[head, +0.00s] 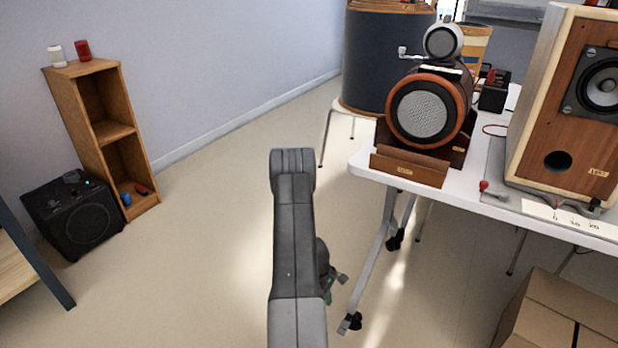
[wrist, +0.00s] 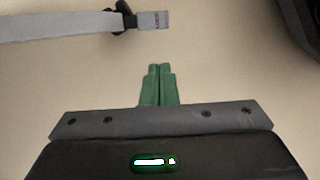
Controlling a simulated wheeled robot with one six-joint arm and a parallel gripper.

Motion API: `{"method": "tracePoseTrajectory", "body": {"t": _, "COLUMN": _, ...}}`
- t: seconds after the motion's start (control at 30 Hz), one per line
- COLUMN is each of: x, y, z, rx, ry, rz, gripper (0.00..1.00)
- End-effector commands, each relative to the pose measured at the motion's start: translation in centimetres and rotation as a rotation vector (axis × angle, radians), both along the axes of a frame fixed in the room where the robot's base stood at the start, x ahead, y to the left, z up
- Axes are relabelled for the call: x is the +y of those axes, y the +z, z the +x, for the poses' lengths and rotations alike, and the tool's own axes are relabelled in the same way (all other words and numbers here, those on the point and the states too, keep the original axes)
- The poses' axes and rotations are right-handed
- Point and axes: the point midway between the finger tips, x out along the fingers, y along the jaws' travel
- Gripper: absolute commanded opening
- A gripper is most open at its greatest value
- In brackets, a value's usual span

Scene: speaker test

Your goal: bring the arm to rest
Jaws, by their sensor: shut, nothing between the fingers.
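My arm (head: 293,240) reaches up through the middle of the head view, over the bare floor and left of the white table. My gripper (wrist: 159,68) shows in the wrist view with its two green fingers together and nothing between them. It points at plain floor. In the head view the gripper is mostly hidden behind my arm; only a small green and grey part (head: 330,285) shows at the arm's right side, near the table's leg.
The white table (head: 365,160) at right bears a round wooden speaker (head: 425,112) and a large box speaker (head: 540,110). A cardboard box (head: 550,325) lies lower right. A wooden shelf (head: 112,131) and black speaker (head: 75,220) stand left. Floor between is free.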

Motion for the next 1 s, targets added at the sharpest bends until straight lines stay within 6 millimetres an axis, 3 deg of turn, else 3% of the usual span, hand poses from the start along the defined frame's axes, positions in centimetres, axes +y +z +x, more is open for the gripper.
{"method": "tracePoseTrajectory", "body": {"t": 0.03, "x": -0.3, "y": -1.5, "z": -0.2, "rx": 0.001, "ry": -0.001, "rz": 0.001, "gripper": 0.00}}
{"method": "tracePoseTrajectory", "body": {"t": 0.37, "x": -1.7, "y": -8.0, "z": -1.1, "rx": 0.001, "ry": -0.002, "rz": 0.001, "gripper": 0.00}}
{"method": "tracePoseTrajectory", "body": {"t": 0.43, "x": -2.8, "y": -6.8, "z": -1.8, "rx": 0.001, "ry": -0.003, "rz": -0.002, "gripper": 0.00}}
{"method": "tracePoseTrajectory", "body": {"t": 0.57, "x": -4.4, "y": -6.7, "z": -2.9, "rx": 0.001, "ry": -0.003, "rz": 0.001, "gripper": 0.00}}
{"method": "tracePoseTrajectory", "body": {"t": 0.73, "x": -3.9, "y": -5.2, "z": -2.5, "rx": -0.003, "ry": 0.000, "rz": 0.001, "gripper": 0.00}}
{"method": "tracePoseTrajectory", "body": {"t": 1.0, "x": -3.7, "y": -4.7, "z": -2.5, "rx": -0.001, "ry": 0.000, "rz": 0.001, "gripper": 0.00}}
